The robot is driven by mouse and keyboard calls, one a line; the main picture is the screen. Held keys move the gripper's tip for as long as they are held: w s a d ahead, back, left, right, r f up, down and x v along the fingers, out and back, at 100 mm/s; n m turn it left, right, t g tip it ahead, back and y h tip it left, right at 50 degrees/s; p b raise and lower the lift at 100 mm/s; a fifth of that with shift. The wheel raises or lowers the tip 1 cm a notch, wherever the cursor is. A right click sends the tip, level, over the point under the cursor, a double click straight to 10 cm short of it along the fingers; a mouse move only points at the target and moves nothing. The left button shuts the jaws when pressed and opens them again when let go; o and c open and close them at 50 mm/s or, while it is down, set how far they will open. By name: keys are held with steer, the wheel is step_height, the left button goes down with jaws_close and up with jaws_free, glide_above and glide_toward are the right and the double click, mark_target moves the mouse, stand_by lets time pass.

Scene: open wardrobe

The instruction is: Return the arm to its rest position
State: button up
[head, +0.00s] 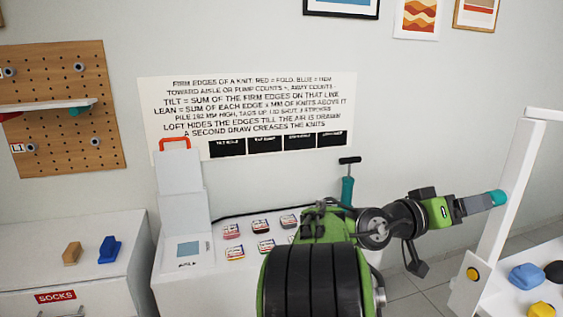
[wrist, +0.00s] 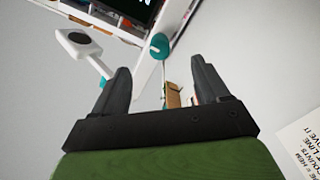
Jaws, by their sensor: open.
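My arm reaches to the right in the head view, with its green and black links in front of the white table. My gripper (head: 478,204) is at the arm's end, close to the white upright post (head: 508,190) at the right. In the wrist view my gripper (wrist: 162,88) has its two dark fingers spread apart with nothing held between them. A teal round piece (wrist: 159,46) shows beyond the fingertips, and a teal end (head: 497,197) shows at the fingertips in the head view. I cannot tell whether the fingers touch it.
A white table (head: 185,291) carries small labelled packets (head: 262,226) and a teal pump (head: 347,190). A sock drawer unit (head: 105,283) stands left, below a pegboard (head: 70,130). A white surface at right holds a blue bundle (head: 526,276) and a yellow one (head: 541,310).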

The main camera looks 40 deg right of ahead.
steer(key=w+a+f+n+t+y, duration=0.2)
steer(key=w+a+f+t+y, duration=0.2)
steer(key=w+f+t, duration=0.4)
steer(key=w+a+f+n+t+y, duration=0.2)
steer(key=a+f+y, duration=0.1)
steer(key=a, duration=0.4)
steer(key=w+a+f+n+t+y, duration=0.2)
steer(key=w+a+f, duration=0.1)
steer(key=a, duration=0.3)
steer(key=s+a+f+n+y, duration=0.1)
steer(key=s+a+n+y, duration=0.15)
steer(key=a, duration=0.55)
steer(key=s+a+f+n+y, duration=0.1)
steer(key=s+a+n+y, duration=0.2)
steer(key=a, duration=0.6)
steer(key=s+a+f+n+y, duration=0.15)
steer(key=a+n, duration=0.25)
steer(key=a, duration=0.4)
step_height(320, 180, up, 13)
steer(key=p, duration=1.2)
steer(key=shift+w+t+y+p, duration=0.3)
steer(key=shift+p, duration=0.1)
